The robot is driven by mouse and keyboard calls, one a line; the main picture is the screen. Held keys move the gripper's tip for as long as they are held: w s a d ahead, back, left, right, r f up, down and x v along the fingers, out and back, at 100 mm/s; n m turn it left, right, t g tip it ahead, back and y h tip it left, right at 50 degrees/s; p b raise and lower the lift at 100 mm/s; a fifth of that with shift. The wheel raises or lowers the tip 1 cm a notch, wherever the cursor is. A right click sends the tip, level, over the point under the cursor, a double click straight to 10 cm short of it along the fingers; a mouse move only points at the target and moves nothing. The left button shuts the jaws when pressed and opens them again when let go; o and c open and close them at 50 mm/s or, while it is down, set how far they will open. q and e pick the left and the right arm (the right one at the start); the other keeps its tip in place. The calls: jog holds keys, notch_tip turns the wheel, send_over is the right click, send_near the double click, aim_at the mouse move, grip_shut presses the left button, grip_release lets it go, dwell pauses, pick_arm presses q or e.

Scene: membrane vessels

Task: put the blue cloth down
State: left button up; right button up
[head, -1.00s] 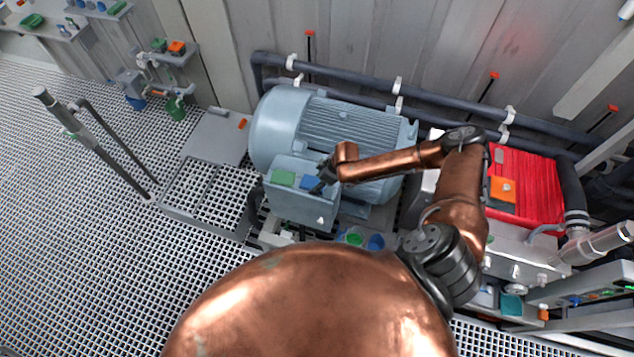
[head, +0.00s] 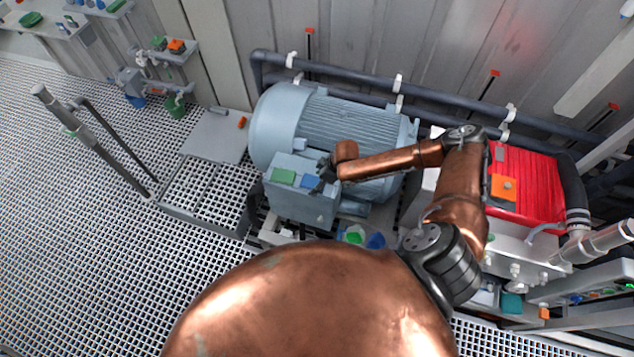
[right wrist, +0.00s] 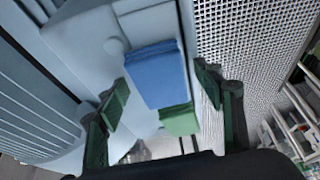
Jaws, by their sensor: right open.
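The blue cloth (head: 309,181) lies flat on top of the grey box on the motor's side (head: 300,205). In the right wrist view the blue cloth (right wrist: 156,74) looks like a folded pad, with a green cloth (right wrist: 180,119) beside it. In the head view the green cloth (head: 283,176) lies just left of the blue one. My right gripper (head: 325,178) is at the right edge of the blue cloth. In the right wrist view the right gripper (right wrist: 162,88) is open, its two fingers apart on either side of the blue cloth with gaps. My left gripper is not in view.
The large grey-blue motor (head: 345,125) stands behind the box. Dark pipes (head: 440,103) run along the wall. A red ribbed unit (head: 525,185) with an orange pad is at the right. Grated floor (head: 70,220) lies open at the left.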

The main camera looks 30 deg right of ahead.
jog(key=shift+d+r, duration=0.1)
jog(key=shift+r, duration=0.15)
jog(key=v, duration=0.5)
jog(key=b+v, duration=0.1)
jog(key=v, duration=0.1)
jog(key=shift+w+a+r, duration=0.25)
jog(key=shift+a+r, duration=0.1)
jog(key=shift+r, duration=0.1)
